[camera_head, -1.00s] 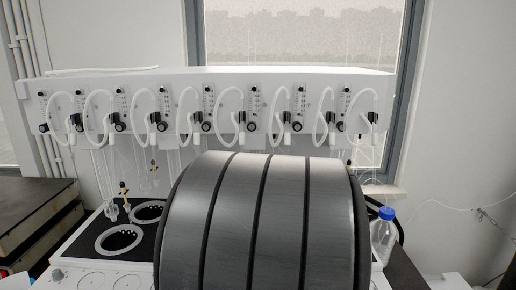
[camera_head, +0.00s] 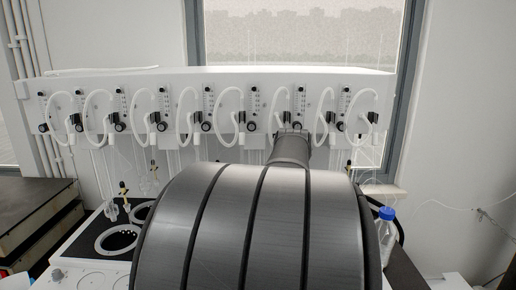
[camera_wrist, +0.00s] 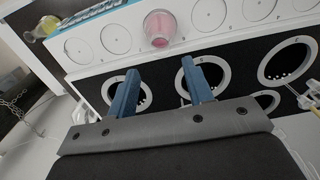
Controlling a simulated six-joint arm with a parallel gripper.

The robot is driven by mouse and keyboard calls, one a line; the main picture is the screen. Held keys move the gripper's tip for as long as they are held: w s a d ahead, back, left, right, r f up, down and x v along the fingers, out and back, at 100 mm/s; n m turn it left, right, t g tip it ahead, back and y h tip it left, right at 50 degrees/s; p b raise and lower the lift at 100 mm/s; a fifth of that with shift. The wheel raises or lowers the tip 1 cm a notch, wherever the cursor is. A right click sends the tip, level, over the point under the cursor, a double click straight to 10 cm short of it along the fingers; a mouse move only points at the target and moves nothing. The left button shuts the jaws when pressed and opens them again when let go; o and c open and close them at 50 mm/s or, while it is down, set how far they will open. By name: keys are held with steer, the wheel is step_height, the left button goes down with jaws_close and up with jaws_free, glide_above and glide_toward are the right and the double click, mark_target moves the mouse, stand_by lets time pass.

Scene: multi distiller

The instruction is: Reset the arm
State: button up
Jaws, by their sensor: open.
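My gripper (camera_wrist: 160,68) shows in the wrist view with its two blue fingers spread apart and nothing between them. It is above the white distiller base (camera_wrist: 85,45), over its row of dark round heating wells (camera_wrist: 285,62). In the head view my own dark arm fills the lower middle, with a narrower link rising behind it in front of the white valve panel (camera_head: 215,84). My gripper's fingers cannot be made out there.
A glass with pink contents (camera_wrist: 160,28) stands on the base's white top. A yellowish flask (camera_wrist: 42,28) lies or stands at the upper left. A clear bottle with a blue cap (camera_head: 385,240) stands right of my arm. Glass tubing hangs below the panel.

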step_height(320, 180, down, 9)
steer(key=s+d+r, duration=0.8)
steer(key=d+r, duration=0.1)
steer(key=r, duration=0.2)
steer(key=w+d+f+m, duration=0.2)
steer(key=d+f, duration=0.1)
steer(key=d, duration=0.5)
steer(key=w+d+f+m, duration=0.2)
steer(key=w+d+f, duration=0.1)
steer(key=d, duration=0.6)
steer(key=s+d+f+m, duration=0.2)
steer(key=d+f, duration=0.2)
steer(key=d, duration=0.4)
steer(key=s+d+f+m, duration=0.2)
steer(key=d+f, duration=0.3)
steer(key=d, duration=0.4)
steer(key=shift+s+d+f+m, duration=0.2)
steer(key=shift+d+m, duration=0.05)
steer(key=shift+m, duration=0.15)
